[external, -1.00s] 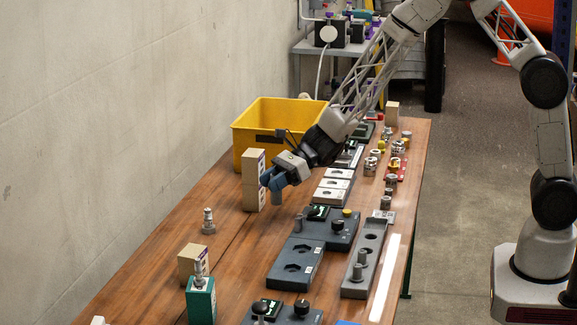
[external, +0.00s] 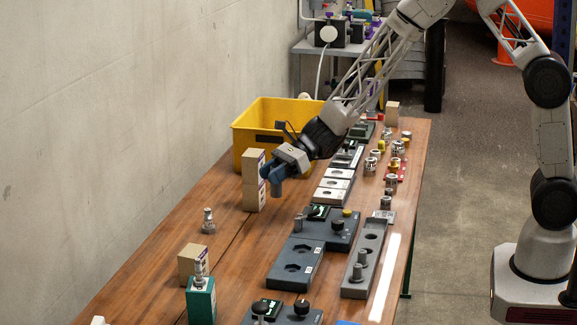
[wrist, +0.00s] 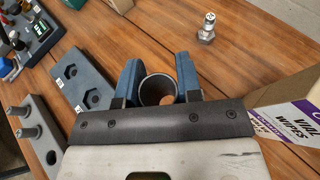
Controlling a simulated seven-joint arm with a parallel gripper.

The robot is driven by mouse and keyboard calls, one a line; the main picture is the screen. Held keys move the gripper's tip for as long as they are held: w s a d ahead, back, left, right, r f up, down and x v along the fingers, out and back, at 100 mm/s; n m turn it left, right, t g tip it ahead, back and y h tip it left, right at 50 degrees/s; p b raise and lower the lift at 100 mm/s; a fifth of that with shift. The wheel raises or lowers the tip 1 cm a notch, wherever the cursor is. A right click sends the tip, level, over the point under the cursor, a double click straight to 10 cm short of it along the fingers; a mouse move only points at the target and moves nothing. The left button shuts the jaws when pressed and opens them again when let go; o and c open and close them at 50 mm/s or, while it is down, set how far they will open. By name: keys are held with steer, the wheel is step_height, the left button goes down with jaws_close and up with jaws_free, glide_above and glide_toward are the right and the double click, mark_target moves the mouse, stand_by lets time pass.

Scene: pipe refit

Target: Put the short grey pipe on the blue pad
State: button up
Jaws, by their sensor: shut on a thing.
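My gripper (external: 272,173) is shut on a short grey pipe (external: 277,189) and holds it upright above the wooden table, beside a stack of tan boxes. In the wrist view the blue fingers of my gripper (wrist: 159,78) sit on either side of the pipe (wrist: 145,94). Its open round end faces the camera, and wood shows through the bore. A small blue patch (external: 346,323) is cut off at the bottom edge of the external view; I cannot tell whether it is the blue pad.
Stacked tan boxes (external: 252,196) stand close left of my gripper, with a yellow bin (external: 250,135) behind. Dark fixture plates (external: 296,264) and a grey rail with pegs (external: 354,288) lie to the right. A metal fitting (external: 208,224) stands at left. Wood between is clear.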

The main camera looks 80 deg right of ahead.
steer(key=shift+a, duration=0.1)
steer(key=s+a+n+g+y, duration=0.3)
steer(key=s+a+n+g, duration=0.3)
steer(key=s+a, duration=2.2)
steer(key=s+a+n+g, duration=0.2)
steer(key=s+a+g, duration=0.1)
steer(key=s+a, duration=0.5)
steer(key=s, duration=0.3)
steer(key=shift+s+a+f, duration=0.15)
steer(key=shift+s, duration=0.2)
steer(key=shift+w+a, duration=0.1)
steer(key=w+a+f, duration=0.1)
steer(key=w+a, duration=0.9)
steer(key=a, duration=0.1)
steer(key=shift+w+a+f, duration=0.3)
steer(key=shift+a, duration=0.05)
steer(key=shift+f, duration=1.7)
